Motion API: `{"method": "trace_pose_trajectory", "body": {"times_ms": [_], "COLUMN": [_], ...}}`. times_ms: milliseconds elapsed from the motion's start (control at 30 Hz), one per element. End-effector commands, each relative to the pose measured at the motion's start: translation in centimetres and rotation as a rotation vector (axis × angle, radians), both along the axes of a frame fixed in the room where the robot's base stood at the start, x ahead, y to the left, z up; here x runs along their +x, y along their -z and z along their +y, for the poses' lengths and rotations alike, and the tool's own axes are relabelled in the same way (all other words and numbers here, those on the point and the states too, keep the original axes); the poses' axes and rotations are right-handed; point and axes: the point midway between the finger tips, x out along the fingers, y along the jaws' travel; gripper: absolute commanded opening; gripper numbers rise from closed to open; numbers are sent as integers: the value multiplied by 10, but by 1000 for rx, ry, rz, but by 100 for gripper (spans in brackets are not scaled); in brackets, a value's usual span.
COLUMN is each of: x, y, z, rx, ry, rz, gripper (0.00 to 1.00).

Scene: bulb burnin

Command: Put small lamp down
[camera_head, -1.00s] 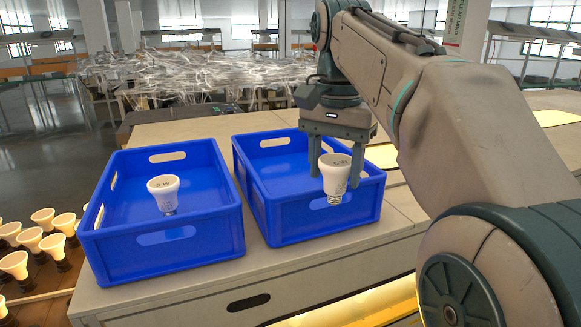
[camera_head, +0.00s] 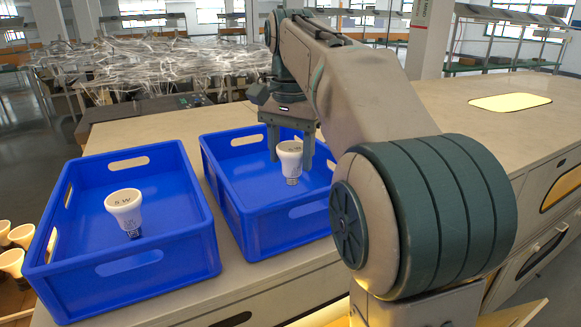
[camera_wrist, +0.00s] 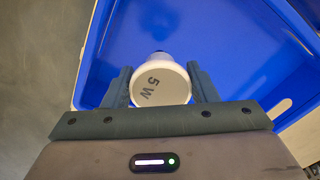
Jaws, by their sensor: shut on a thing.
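A small white lamp (camera_head: 290,158) marked "5 W" is held upright in my gripper (camera_head: 291,150), face up and metal base down. The wrist view shows the same lamp (camera_wrist: 160,84) between the two fingers of my gripper (camera_wrist: 160,88). It is over the right blue crate (camera_head: 262,224), inside its outline as seen from the head; its exact height above the crate floor is hard to tell. A larger white lamp (camera_head: 124,207) marked "5 W" stands upright in the left blue crate (camera_head: 190,268).
Both crates stand side by side on a beige worktop (camera_head: 440,98). Their walls rise around the lamps. The right crate shows bare floor around the held lamp. Several more lamps (camera_head: 12,260) stand at the lower left.

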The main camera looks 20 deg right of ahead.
Motion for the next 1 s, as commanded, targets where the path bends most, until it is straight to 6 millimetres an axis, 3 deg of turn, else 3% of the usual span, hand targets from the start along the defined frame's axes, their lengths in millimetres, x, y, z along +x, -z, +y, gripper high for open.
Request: {"method": "trace_pose_trajectory", "body": {"times_ms": [400, 767, 800, 867, 1000], "x": [2, 2, 2, 2, 2], "y": [40, 44, 45, 44, 44], "z": [-1, -1, -1, -1, -1], "rx": [1, 0, 0, 0, 0], "ry": [2, 2, 2, 2, 2], "rz": [-1, -1, -1, -1, -1], "gripper": [30, 30, 56, 72, 75]}}
